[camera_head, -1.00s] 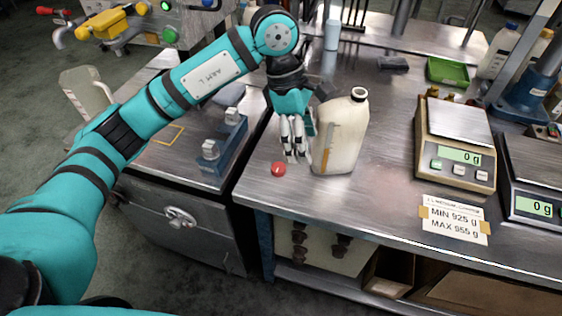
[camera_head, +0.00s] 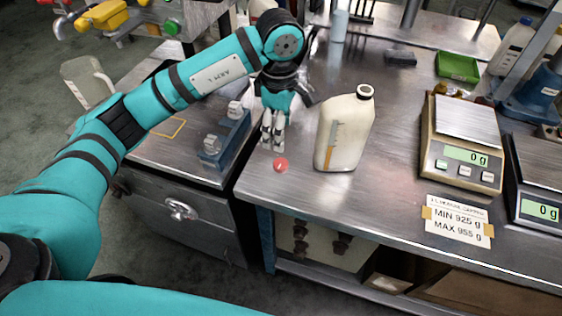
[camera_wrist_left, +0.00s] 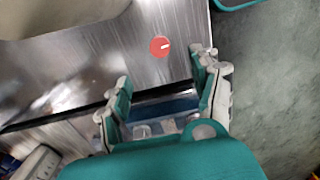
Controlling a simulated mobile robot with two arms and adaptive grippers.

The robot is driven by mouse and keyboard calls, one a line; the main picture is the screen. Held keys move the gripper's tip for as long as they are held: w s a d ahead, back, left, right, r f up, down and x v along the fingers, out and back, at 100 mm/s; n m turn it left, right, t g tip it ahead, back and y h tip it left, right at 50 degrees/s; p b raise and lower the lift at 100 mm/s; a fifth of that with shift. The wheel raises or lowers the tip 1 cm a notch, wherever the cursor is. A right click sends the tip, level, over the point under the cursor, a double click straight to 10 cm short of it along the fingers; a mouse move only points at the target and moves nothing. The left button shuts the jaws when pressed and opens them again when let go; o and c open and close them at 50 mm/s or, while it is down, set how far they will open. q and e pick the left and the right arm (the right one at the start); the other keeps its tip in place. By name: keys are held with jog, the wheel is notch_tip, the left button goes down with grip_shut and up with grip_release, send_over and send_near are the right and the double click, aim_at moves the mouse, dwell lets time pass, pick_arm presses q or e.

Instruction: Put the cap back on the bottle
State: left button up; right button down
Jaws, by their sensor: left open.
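A small red cap (camera_head: 280,165) lies on the metal table near its front left corner. A white bottle (camera_head: 343,132) stands upright to the right of the cap, its dark-rimmed mouth uncovered at the top. My left gripper (camera_head: 272,143) points down above the table, just behind the cap and left of the bottle. In the left wrist view the gripper (camera_wrist_left: 163,88) has its fingers apart with nothing between them, and the cap (camera_wrist_left: 160,46) lies on the table beyond the fingertips. Part of the bottle (camera_wrist_left: 60,14) shows at the top left there. My right gripper does not show.
Scales (camera_head: 460,150) stand to the right on the table (camera_head: 390,205), behind a printed weight label (camera_head: 459,220). A green tray (camera_head: 457,67) is at the back. A lower side bench (camera_head: 165,155) with a blue holder (camera_head: 226,140) is at the left. The table between bottle and scales is clear.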

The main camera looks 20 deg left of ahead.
pick_arm(q)
send_over(281, 163)
notch_tip(281, 163, down, 6)
jog(key=shift+a+f+p, duration=0.1)
jog(key=shift+a+p, duration=0.05)
jog(key=shift+p, duration=0.2)
jog(key=shift+s+f, duration=0.1)
jog(key=shift+f, duration=0.35)
notch_tip(281, 163, down, 4)
jog(key=shift+f+p, duration=0.15)
jog(key=shift+p, duration=0.55)
jog(key=c, duration=0.8)
